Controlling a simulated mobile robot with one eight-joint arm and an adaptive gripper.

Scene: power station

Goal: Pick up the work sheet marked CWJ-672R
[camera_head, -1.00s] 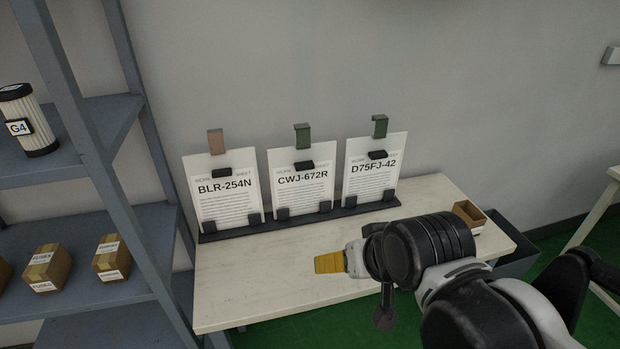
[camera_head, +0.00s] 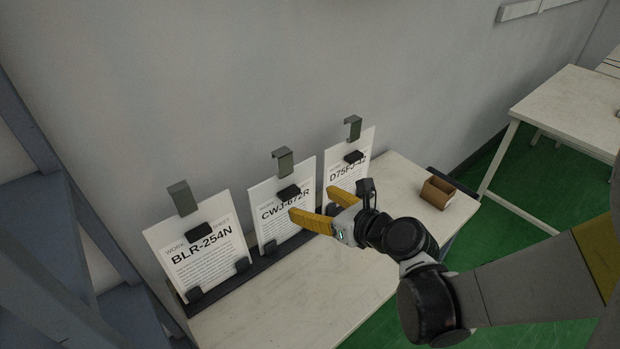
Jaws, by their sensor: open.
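The work sheet marked CWJ-672R (camera_head: 268,198) stands upright in the middle of a dark rack (camera_head: 237,283) on a pale table. A black clip is at its top, with a grey-green hook tab (camera_head: 283,160) above it. My gripper (camera_head: 308,205) is open and empty, its yellow fingers pointing left in front of this sheet's right side. In this view the fingers cover part of its right edge; I cannot tell whether they touch it. The sheet BLR-254N (camera_head: 200,262) stands to the left. The sheet D75FJ-42 (camera_head: 343,172) stands to the right, partly hidden by my gripper.
A small open cardboard box (camera_head: 437,193) sits at the table's right end. The pale tabletop (camera_head: 290,310) in front of the rack is clear. Blue-grey shelving (camera_head: 60,260) is close on the left. Another pale table (camera_head: 575,105) stands at the right over green floor.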

